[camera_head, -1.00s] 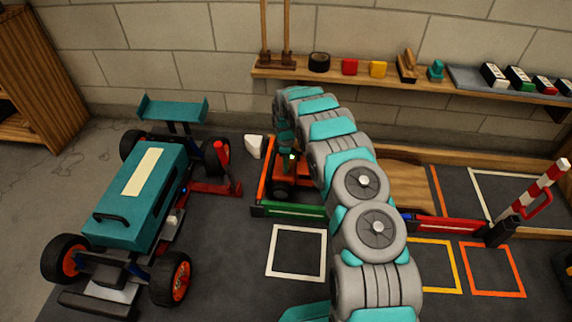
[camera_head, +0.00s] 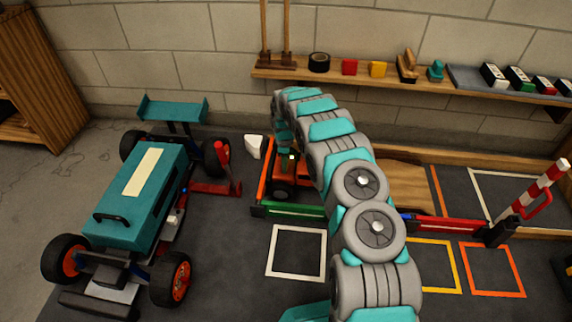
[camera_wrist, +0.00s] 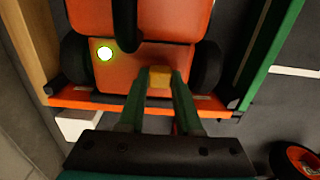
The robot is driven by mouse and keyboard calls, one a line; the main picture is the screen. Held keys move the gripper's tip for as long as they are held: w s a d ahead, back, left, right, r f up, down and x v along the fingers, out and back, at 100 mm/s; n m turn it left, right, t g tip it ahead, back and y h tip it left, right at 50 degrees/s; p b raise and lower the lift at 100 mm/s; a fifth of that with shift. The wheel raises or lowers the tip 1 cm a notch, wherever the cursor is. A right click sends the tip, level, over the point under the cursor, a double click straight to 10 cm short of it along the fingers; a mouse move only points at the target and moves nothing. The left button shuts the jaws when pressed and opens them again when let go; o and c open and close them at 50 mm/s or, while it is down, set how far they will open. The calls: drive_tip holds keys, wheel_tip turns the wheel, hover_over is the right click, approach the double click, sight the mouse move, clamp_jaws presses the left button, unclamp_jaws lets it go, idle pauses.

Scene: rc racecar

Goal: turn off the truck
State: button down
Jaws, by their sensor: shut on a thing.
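The orange truck (camera_wrist: 150,20) fills the top of the wrist view. It has a dark curved bar on top and a lit yellow-green lamp (camera_wrist: 104,53) on its end face. In the head view the truck (camera_head: 294,176) stands by the wall, partly hidden by my arm. My gripper (camera_wrist: 160,88) is at that end face, right of the lamp. Its green fingers are shut on a small yellow-orange block (camera_wrist: 159,76) at the truck's end. I cannot tell how the block joins the truck. In the head view my gripper (camera_head: 286,160) is small and partly hidden.
A low green and orange frame (camera_head: 290,211) surrounds the truck. A teal buggy (camera_head: 130,205) stands at left, with a red stand (camera_head: 223,165) beside it. A white block (camera_head: 254,146) lies near the wall. A wooden ramp (camera_head: 402,187) is at right. A shelf runs above.

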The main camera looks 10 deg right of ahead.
drive_tip(key=shift+w+a, duration=0.2)
drive_tip(key=shift+a, duration=0.35)
drive_tip(key=shift+w+a, duration=0.2)
drive_tip(key=shift+a, duration=0.35)
drive_tip(key=c, duration=0.6)
unclamp_jaws()
drive_tip(key=shift+a, duration=0.1)
drive_tip(key=shift+o, duration=0.2)
wheel_tip(320, 180, up, 8)
drive_tip(key=p, duration=0.1)
